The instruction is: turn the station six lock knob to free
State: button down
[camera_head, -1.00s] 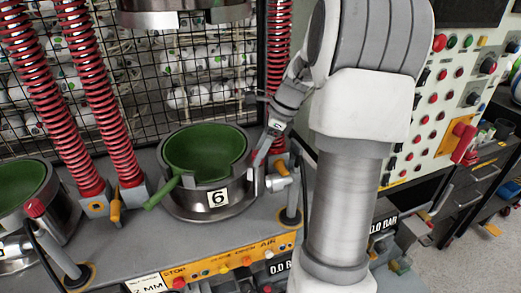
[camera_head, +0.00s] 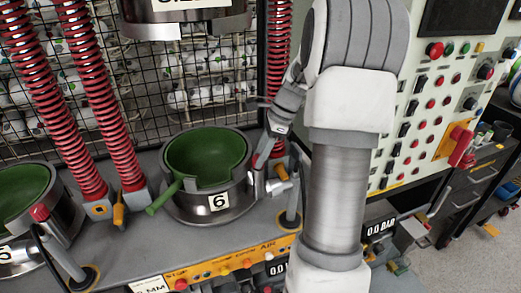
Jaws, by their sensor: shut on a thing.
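The station six mould (camera_head: 218,201) is a round metal cup with a green lining and a "6" label, standing on the grey bench. A green handle (camera_head: 163,197) sticks out at its front left. My gripper (camera_head: 262,168) reaches down to the mould's right rim and is shut on a small part there. That part is mostly hidden by the fingers, so I cannot tell how the lock knob is turned. A red piece shows between the fingers, and a short silver cylinder (camera_head: 281,186) lies just to the right.
A press head (camera_head: 187,22) hangs above the mould. Red springs (camera_head: 98,100) stand at left, before a wire mesh. Another mould (camera_head: 45,222) with a red-tipped lever is at far left. A button panel (camera_head: 428,120) stands behind my arm at right.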

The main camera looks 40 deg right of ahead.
jog(key=shift+w+r+n+g+y+p, duration=0.1)
jog(key=shift+n+g+y+p, duration=0.35)
jog(key=shift+n+p, duration=1)
jog(key=shift+d+n, duration=0.1)
jog(key=shift+n, duration=0.25)
jog(key=shift+c, duration=2.2)
grip_release()
jog(key=shift+h+b, duration=0.25)
jog(key=shift+b, duration=0.3)
